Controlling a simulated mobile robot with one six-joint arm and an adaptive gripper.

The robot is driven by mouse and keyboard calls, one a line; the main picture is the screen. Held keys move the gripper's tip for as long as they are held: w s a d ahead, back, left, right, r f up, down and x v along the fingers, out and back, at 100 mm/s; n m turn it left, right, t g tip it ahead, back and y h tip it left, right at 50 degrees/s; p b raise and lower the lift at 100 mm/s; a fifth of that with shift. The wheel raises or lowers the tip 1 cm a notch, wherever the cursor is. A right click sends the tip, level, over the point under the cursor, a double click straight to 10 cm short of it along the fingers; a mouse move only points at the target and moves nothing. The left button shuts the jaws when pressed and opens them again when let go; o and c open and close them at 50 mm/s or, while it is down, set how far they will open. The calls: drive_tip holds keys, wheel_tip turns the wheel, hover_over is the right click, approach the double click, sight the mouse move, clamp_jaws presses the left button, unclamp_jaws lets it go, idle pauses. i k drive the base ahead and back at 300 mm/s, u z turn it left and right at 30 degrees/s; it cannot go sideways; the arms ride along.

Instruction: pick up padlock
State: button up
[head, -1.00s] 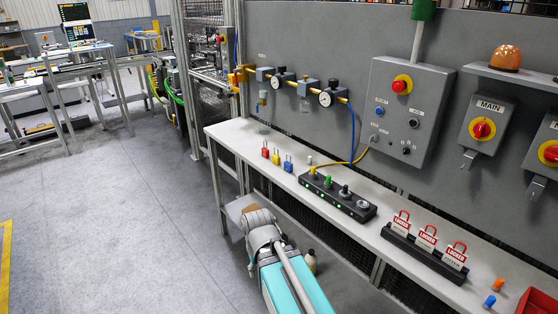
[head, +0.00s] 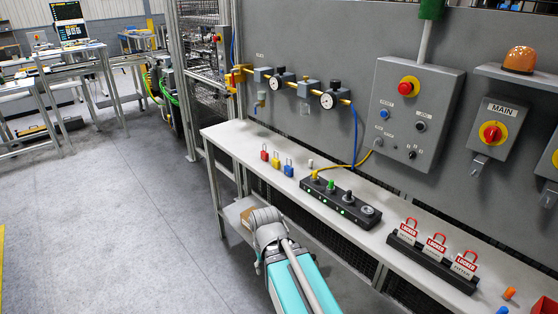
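Three small padlocks stand in a row on the left part of the grey bench (head: 232,137) in the head view: a red padlock (head: 264,154), a yellow padlock (head: 276,162) and a blue padlock (head: 288,169). They stand upright and a little apart from each other. My arm reaches up from the bottom of the view, in front of the bench and below the padlocks. My gripper cannot be made out. Nothing touches the padlocks.
A black block with knobs (head: 340,199) stands right of the padlocks, with a yellow cable. Red-and-white "LOCKED" tags (head: 435,246) stand in a black rack further right. Pipes with gauges (head: 328,100) and a control box (head: 406,112) are on the wall behind.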

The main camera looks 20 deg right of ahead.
sight(276, 162)
drive_tip(key=i, duration=0.85)
drive_tip(key=u, duration=0.05)
